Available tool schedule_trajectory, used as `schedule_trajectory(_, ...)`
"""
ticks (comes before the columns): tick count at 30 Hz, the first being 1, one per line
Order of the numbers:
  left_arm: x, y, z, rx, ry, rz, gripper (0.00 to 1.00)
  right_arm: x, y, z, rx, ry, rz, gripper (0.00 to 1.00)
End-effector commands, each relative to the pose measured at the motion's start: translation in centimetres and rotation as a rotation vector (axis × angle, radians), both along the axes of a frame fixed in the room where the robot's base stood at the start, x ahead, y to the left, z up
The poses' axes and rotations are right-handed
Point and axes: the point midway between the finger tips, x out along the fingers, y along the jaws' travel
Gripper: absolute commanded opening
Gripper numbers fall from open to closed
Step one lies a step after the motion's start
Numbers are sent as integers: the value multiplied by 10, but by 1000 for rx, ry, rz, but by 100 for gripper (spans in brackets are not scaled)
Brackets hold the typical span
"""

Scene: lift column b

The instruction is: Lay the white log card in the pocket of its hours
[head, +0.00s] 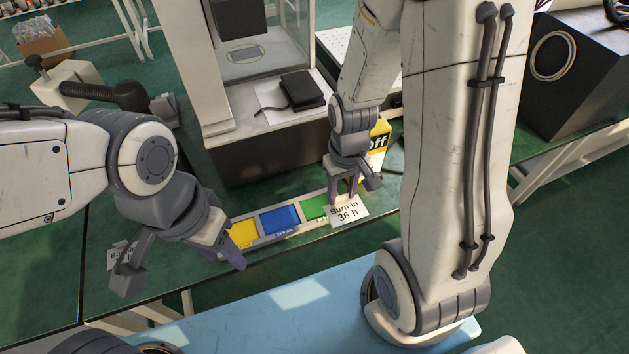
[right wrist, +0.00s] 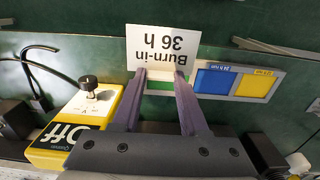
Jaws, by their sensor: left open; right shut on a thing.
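The white log card (head: 348,211) reads "Burn-in 36 h". My right gripper (head: 345,192) is shut on its edge and holds it at the right end of the pocket tray (head: 263,240). In the right wrist view the card (right wrist: 163,47) appears upside down beyond the fingertips (right wrist: 161,76). The tray has a yellow pocket (head: 243,234), a blue pocket (head: 281,219) and a green pocket (head: 314,208). The green one is partly hidden behind my right fingers in the wrist view; the pocket labels are too small to read surely. My left gripper (head: 224,246) is open at the yellow end.
A yellow box marked "Off" (head: 379,142) stands behind my right gripper. A black notebook (head: 302,90) lies on a paper sheet further back.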

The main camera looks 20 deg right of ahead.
Motion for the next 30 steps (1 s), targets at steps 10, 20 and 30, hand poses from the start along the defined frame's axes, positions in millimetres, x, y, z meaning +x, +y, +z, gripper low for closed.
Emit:
schedule_trajectory(10, 0, 0, 13, 0, 0, 0, 50, 69, 22, -45, 0, 2, 1, 0)
schedule_trajectory(20, 0, 0, 18, 0, 0, 0, 50, 91, 30, -68, 0, 3, 1, 0)
schedule_trajectory(30, 0, 0, 22, 0, 0, 0, 50, 92, 30, -99, 0, -1, 2, 0)
